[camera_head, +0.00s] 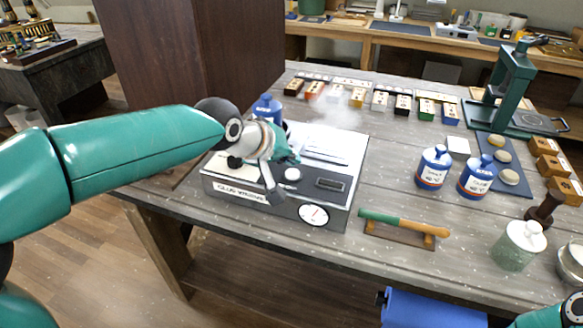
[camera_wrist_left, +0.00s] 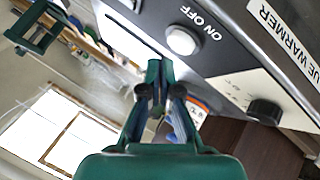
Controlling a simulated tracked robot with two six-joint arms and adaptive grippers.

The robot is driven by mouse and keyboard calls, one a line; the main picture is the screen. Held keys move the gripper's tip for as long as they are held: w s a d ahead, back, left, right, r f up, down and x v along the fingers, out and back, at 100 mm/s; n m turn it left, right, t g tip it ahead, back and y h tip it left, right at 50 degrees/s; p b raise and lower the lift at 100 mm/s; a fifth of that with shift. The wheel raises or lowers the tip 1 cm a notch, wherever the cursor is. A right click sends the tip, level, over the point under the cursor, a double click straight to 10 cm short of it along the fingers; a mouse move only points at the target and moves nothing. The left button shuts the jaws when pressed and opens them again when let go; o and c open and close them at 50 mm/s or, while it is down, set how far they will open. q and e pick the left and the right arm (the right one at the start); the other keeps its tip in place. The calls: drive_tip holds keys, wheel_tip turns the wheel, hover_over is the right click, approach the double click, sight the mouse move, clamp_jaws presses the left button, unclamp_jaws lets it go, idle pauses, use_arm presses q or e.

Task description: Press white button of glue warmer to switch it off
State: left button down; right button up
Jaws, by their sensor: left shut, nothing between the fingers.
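The glue warmer (camera_head: 228,188) is a grey-and-white box at the front left of the bench, with its name label on the front face. Its round white button (camera_head: 292,175) is on the sloped front panel; in the left wrist view the white button (camera_wrist_left: 183,40) sits beside the words "ON OFF". My left gripper (camera_head: 294,158) is over the warmer, just behind the button in the head view. In the left wrist view its fingers (camera_wrist_left: 158,75) are shut and empty, close beside the button; contact cannot be told. My right gripper is out of view.
A dial gauge (camera_head: 313,214) and a black knob (camera_wrist_left: 265,111) are on the warmer. A green-handled tool (camera_head: 400,222) lies on a rest to its right. Blue jars (camera_head: 433,167) and a green press (camera_head: 508,80) stand farther right. Bare bench lies between the warmer and jars.

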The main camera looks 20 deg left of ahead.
sight(289, 173)
use_arm(q)
drive_tip(key=shift+r, duration=0.15)
wheel_tip(289, 173, up, 6)
drive_tip(key=p, duration=0.4)
idle(0.3)
drive_tip(key=shift+f, duration=0.2)
